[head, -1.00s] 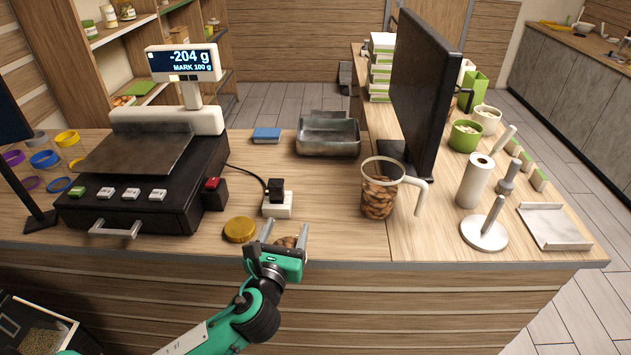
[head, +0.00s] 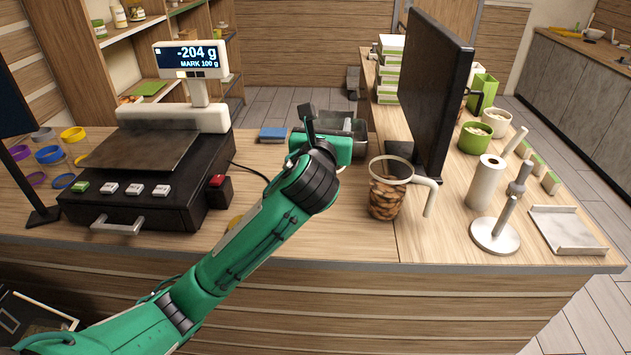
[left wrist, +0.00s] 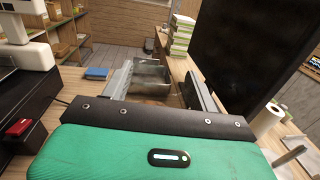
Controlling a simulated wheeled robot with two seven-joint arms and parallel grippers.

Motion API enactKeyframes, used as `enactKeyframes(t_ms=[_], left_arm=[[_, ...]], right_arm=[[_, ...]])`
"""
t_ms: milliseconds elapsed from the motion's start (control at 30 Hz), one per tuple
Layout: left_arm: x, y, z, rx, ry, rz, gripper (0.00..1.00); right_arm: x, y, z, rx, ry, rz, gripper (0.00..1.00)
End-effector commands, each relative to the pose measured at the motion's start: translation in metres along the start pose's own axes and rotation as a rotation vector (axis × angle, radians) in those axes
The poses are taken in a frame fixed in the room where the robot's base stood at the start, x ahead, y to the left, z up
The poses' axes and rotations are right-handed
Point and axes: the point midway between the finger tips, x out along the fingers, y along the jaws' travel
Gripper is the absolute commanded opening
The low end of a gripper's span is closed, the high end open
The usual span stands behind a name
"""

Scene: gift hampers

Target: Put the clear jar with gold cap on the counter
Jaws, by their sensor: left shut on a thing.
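My left gripper (head: 322,140) is raised over the counter (head: 330,240), in front of the metal tray. It also shows in the left wrist view (left wrist: 158,90), with its fingers set apart. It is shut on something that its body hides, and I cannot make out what. A round gold cap (head: 235,222) sits near the counter's front edge, mostly covered by my left arm. I cannot tell whether a clear jar is under it. My right gripper is not in view.
A clear handled jug of nuts (head: 385,198) stands right of the gripper, before a dark monitor (head: 433,90). The metal tray (head: 359,128) lies behind the gripper. A black scale (head: 150,205) stands at left. The counter's front middle is clear.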

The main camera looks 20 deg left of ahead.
Motion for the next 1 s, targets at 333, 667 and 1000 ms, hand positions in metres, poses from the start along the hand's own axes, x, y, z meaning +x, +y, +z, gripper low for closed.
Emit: enactKeyframes(t_ms=[333,667,1000], left_arm=[[0.001,-0.002,-0.044,0.0,0.007,-0.003,0.12],[0.001,-0.002,-0.124,-0.001,0.006,-0.002,0.12],[0.001,-0.002,-0.155,-0.001,0.0,-0.003,0.12]], right_arm=[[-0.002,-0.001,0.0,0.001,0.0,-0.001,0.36],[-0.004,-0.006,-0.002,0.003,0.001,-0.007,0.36],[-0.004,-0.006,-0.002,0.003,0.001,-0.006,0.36]])
